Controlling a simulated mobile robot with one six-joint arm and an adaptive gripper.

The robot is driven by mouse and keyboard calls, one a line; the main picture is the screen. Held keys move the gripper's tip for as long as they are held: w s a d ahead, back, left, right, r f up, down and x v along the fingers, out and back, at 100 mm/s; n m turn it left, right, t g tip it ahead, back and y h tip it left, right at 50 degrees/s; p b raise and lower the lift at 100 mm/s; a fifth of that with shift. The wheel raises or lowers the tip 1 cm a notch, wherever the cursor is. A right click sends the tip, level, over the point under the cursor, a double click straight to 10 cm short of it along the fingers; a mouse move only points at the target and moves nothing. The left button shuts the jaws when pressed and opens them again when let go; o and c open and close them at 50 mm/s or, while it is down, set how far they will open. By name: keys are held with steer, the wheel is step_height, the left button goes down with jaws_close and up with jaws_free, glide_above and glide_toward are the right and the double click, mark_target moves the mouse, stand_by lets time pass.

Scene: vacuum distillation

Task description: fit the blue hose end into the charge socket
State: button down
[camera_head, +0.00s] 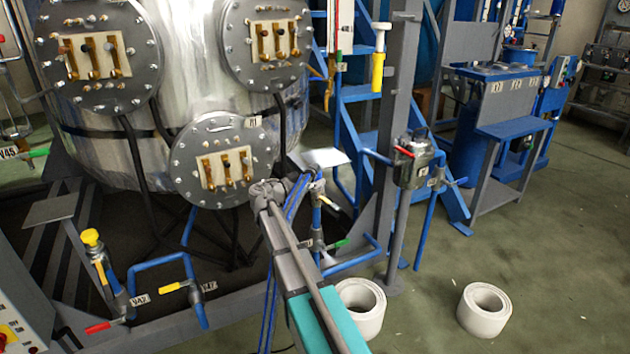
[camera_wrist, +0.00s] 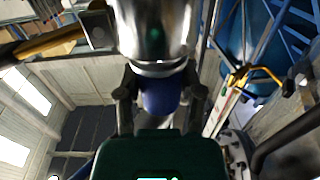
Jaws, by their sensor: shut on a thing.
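In the wrist view my gripper (camera_wrist: 158,98) is closed around the blue hose end (camera_wrist: 160,92), with one dark finger on each side. A wide shiny metal cylinder (camera_wrist: 155,32) lies directly beyond the blue part. I cannot tell whether it is the hose's own fitting or the charge socket, nor whether the two are joined. In the head view the blue hose (camera_head: 272,290) runs beside my arm up towards my gripper (camera_head: 314,182), near a pale flat plate (camera_head: 325,157). The grip is too small to make out there, and I cannot identify the socket.
The steel vessel (camera_head: 185,60) with round bolted flanges stands behind my arm. A grey post (camera_head: 392,120) and a valve unit (camera_head: 412,160) stand to the right. Two white rings (camera_head: 484,309) (camera_head: 361,307) lie on the floor. Open floor (camera_head: 560,260) extends at right.

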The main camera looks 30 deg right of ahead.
steer(key=shift+f+b, duration=0.3)
steer(key=shift+f, duration=0.05)
steer(key=shift+c, duration=0.8)
jaws_free()
steer(key=shift+a, duration=0.1)
steer(key=s+a, duration=0.1)
steer(key=a, duration=1)
steer(key=shift+s+a, duration=0.35)
